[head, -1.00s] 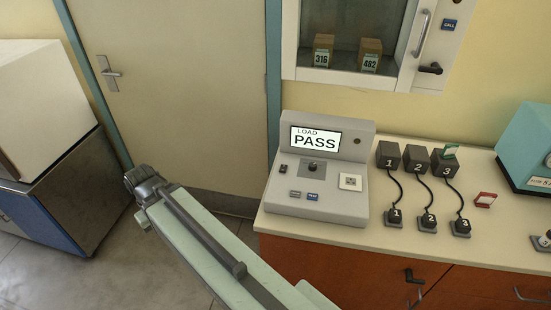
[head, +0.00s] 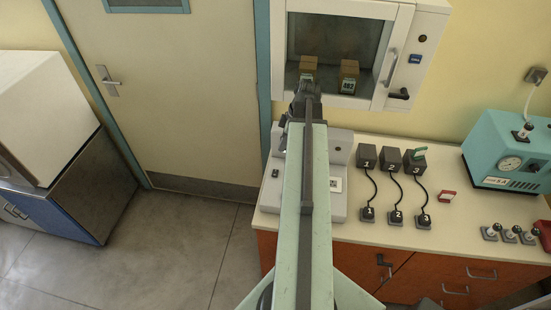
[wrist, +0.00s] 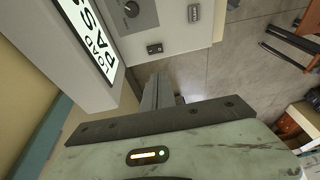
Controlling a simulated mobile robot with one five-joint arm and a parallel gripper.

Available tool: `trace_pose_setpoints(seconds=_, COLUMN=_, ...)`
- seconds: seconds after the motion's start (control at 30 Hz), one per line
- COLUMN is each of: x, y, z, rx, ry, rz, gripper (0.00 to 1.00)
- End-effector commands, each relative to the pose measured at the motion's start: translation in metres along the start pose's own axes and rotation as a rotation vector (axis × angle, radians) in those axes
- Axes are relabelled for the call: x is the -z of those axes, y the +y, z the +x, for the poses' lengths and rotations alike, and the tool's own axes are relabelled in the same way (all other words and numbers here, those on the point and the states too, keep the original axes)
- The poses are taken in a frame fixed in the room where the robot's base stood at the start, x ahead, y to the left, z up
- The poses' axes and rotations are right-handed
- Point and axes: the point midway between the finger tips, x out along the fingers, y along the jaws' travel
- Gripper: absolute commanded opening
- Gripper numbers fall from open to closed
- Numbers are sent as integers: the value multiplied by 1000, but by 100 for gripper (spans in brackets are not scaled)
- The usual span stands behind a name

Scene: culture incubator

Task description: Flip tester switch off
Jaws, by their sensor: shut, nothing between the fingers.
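The tester (head: 340,155) is a grey console on the counter, partly hidden behind my arm in the head view. Its screen (wrist: 88,40) reads LOAD PASS in the wrist view. A small dark rocker switch (wrist: 154,48) sits on its sloped face, beside a round knob (wrist: 131,9) and a grey button (wrist: 194,13). The switch also shows at the console's left in the head view (head: 275,173). My gripper (head: 307,88) is shut and empty, over the back of the tester. In the wrist view its fingers (wrist: 160,90) appear close to the switch, apart from it.
A wall cabinet (head: 434,22) with two boxes is behind my gripper. Three black blocks with cords and numbered plugs (head: 367,156) stand right of the tester. A teal machine (head: 490,145) is further right. Floor is free at the left.

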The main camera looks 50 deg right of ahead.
Motion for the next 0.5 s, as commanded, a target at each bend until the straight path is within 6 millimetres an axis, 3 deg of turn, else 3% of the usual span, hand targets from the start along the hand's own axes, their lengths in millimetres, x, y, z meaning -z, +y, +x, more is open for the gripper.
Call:
trace_pose_setpoints(seconds=0.33, x=-3, y=1, z=0, rx=-1, ry=2, rz=-8, gripper=0)
trace_pose_setpoints(seconds=0.5, x=-4, y=1, z=12, rx=-1, ry=2, rz=-8, gripper=0)
